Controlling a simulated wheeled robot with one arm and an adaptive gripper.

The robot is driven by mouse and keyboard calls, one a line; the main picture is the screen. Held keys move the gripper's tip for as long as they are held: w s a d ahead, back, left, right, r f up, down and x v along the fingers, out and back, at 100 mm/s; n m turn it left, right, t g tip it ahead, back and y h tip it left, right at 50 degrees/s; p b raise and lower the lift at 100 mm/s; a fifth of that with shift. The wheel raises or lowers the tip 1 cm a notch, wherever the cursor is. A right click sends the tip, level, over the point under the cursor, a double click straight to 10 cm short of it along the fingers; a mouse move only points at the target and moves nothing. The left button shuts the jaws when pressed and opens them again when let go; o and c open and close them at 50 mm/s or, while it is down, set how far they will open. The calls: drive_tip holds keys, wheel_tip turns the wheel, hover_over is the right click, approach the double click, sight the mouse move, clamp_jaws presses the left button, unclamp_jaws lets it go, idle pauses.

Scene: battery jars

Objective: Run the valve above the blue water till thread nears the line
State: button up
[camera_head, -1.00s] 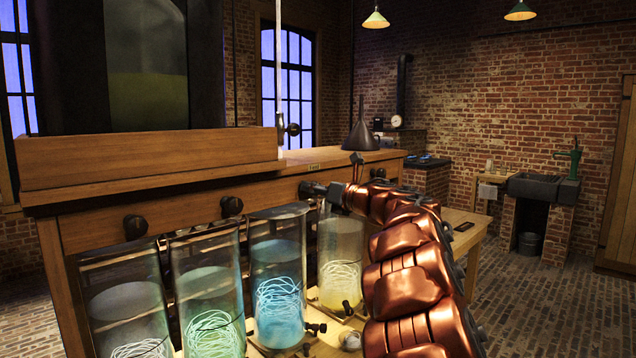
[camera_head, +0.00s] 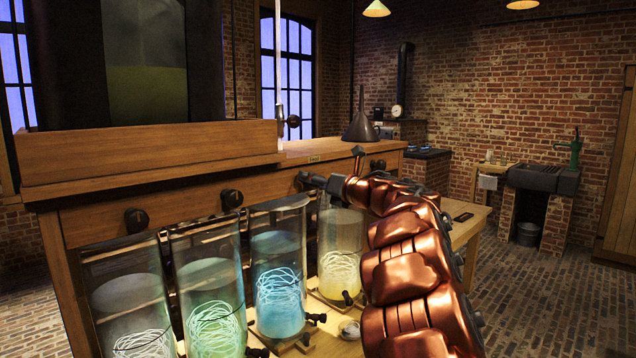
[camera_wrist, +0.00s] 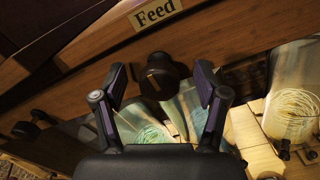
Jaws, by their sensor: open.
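The blue water jar (camera_head: 277,285) stands third from the left in the head view, with a pale tangled thread (camera_head: 279,287) in its lower part. A marked line on it cannot be made out. The black valve knob (camera_wrist: 162,76) sits on the wooden front under the "Feed" plate (camera_wrist: 155,12) in the wrist view. My gripper (camera_wrist: 160,84) is open, with one finger on each side of that knob; contact cannot be told. In the head view my gripper (camera_head: 318,182) is at the front above the blue jar and partly hides the valve there.
A clouded jar (camera_head: 130,300), a green jar (camera_head: 208,290) and a yellow jar (camera_head: 341,255) stand in the same row. Other valve knobs (camera_head: 231,199) line the wooden front. A dark funnel (camera_head: 361,125) stands on the bench top. Open brick floor lies to the right.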

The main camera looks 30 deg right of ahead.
drive_tip(key=b+v, duration=0.2)
drive_tip(key=v, duration=0.3)
idle(0.3)
idle(0.4)
